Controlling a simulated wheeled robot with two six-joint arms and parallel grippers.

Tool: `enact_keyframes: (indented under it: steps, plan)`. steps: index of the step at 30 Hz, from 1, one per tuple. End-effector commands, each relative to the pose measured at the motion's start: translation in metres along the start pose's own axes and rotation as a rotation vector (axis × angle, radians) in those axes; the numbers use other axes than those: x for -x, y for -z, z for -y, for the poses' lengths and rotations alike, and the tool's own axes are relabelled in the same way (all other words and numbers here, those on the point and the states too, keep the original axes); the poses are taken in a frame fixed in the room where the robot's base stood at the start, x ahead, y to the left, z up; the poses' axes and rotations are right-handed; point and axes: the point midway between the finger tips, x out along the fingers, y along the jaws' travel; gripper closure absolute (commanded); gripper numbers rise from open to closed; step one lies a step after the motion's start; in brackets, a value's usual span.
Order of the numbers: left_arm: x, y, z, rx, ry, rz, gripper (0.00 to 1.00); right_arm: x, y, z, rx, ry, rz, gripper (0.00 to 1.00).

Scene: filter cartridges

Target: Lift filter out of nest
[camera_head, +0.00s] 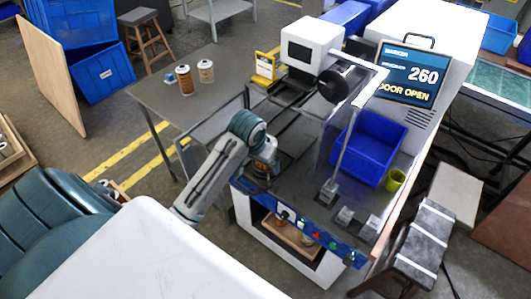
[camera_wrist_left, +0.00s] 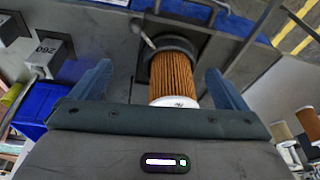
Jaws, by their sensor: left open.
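In the left wrist view, a filter (camera_wrist_left: 173,75) with orange-brown pleats and a white end cap sits in a dark ring-shaped nest (camera_wrist_left: 172,43). My left gripper (camera_wrist_left: 158,74) is open, with one blue finger on each side of the filter. Gaps show between the fingers and the pleats, so they appear apart from it. In the head view, my left gripper (camera_head: 263,166) is low over the machine's deck, and the arm hides most of the filter and nest. My right gripper is not in view.
Two other filters, one brown (camera_head: 184,80) and one pale (camera_head: 206,72), stand on the grey table (camera_head: 160,95). A screen (camera_head: 408,75) reads 260, DOOR OPEN.

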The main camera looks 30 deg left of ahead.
Motion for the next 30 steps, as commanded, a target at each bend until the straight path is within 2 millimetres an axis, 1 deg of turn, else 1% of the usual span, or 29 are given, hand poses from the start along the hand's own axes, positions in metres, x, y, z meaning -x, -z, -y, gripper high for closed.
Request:
enact_keyframes:
  steps: [1, 3, 6, 10, 13, 18, 21, 25, 28, 30]
  plan:
    - [0.016, 0.024, 0.007, 0.013, 0.002, -0.006, 0.05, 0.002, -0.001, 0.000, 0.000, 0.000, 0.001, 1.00]
    - [0.031, 0.044, 0.013, 0.030, -0.001, -0.002, 0.05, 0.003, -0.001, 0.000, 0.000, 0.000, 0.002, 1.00]
    - [0.048, 0.064, 0.020, 0.046, -0.003, 0.002, 0.05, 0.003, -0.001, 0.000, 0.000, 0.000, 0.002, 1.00]
    - [0.058, 0.076, 0.024, 0.059, -0.006, 0.007, 0.05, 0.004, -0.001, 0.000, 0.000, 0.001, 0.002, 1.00]
    - [0.050, 0.078, 0.025, 0.062, -0.007, 0.013, 0.05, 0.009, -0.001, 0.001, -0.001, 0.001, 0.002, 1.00]
    - [0.023, 0.077, 0.024, 0.062, -0.007, 0.013, 0.05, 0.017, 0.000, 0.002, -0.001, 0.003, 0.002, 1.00]
    - [0.011, 0.077, 0.024, 0.061, -0.007, 0.011, 0.05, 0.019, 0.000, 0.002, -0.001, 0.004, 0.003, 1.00]
    - [0.004, 0.078, 0.025, 0.061, -0.006, 0.010, 0.05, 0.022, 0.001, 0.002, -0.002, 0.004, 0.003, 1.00]
    - [-0.005, 0.077, 0.025, 0.061, -0.006, 0.012, 0.05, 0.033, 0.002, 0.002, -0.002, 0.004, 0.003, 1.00]
    - [-0.015, 0.077, 0.025, 0.061, -0.007, 0.014, 0.05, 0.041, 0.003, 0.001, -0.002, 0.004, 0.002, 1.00]
